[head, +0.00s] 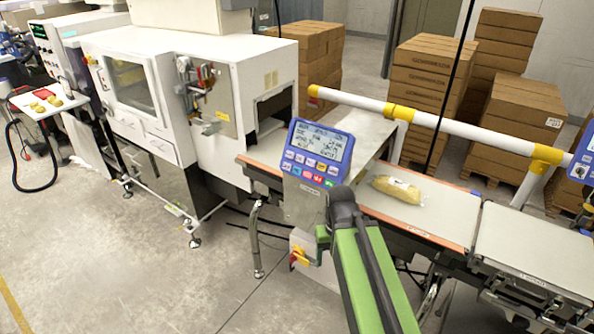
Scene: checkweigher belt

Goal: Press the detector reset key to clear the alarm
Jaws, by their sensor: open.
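A blue control panel (318,155) with a lit grey display stands tilted on a metal post beside the belt. Below the display are rows of small keys, mostly pale, with red ones (318,178) and a green one (329,183) at the lower right. Their labels are too small to read, so I cannot tell which is the reset key. My green arm reaches up from the bottom, its dark joint just below and right of the panel. My gripper's fingers do not show; the arm hides whatever lies behind it.
A bagged yellow product (397,189) lies on the belt (440,212) right of the panel. A white machine (215,90) stands left. A white and yellow rail (440,122) runs behind the belt. Stacked cartons (428,85) fill the back. Floor at front left is clear.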

